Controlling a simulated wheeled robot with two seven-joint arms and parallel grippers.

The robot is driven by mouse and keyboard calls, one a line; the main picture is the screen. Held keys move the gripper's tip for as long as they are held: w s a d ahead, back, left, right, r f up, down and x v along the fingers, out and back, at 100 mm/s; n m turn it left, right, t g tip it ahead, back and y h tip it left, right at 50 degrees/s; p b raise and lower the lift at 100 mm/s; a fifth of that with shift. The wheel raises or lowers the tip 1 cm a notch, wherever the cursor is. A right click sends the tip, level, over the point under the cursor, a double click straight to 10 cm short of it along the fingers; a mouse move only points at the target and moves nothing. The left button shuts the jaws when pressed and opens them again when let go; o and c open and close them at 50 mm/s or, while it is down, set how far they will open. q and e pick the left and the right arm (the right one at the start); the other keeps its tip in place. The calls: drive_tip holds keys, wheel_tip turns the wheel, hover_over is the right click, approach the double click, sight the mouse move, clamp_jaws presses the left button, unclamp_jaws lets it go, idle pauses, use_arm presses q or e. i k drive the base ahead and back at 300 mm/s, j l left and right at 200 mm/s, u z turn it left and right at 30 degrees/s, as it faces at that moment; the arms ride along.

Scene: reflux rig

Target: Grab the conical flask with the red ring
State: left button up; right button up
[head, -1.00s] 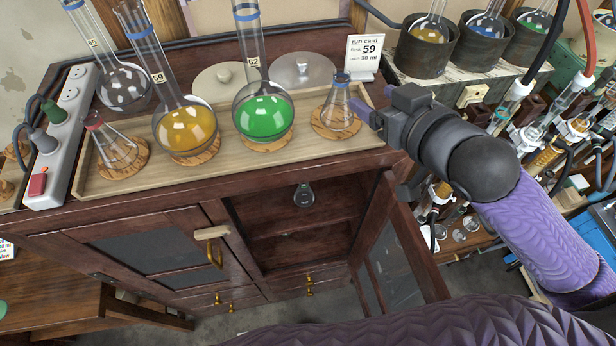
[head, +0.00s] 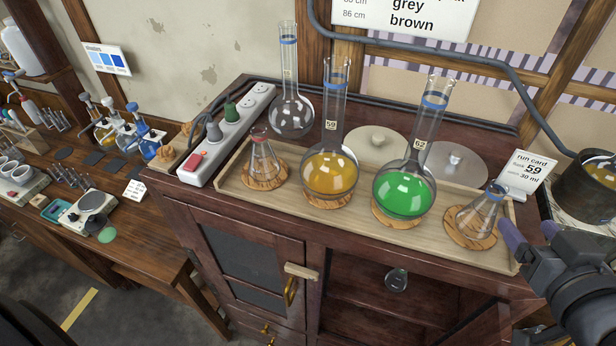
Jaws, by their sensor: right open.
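The conical flask with the red ring (head: 263,160) stands upright on a round wooden disc at the left end of the wooden tray (head: 330,219). It looks clear, with no coloured liquid. A second conical flask with a blue ring (head: 478,217) stands on a disc at the tray's right end. My right gripper (head: 527,233) is open and empty at the lower right, close beside the blue-ringed flask. The round flasks and most of the tray lie between it and the red-ringed flask. My left gripper is out of view.
Round flasks with yellow liquid (head: 329,175) and green liquid (head: 404,193) stand on the tray between the conical flasks. A clear round flask (head: 290,115) stands behind. A power strip (head: 228,135) lies left of the tray. A run card (head: 525,176) stands behind the right end.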

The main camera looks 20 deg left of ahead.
sight(264, 166)
drive_tip(key=j, duration=1.4)
drive_tip(key=k+j+z, duration=0.1)
drive_tip(key=j, duration=1.3)
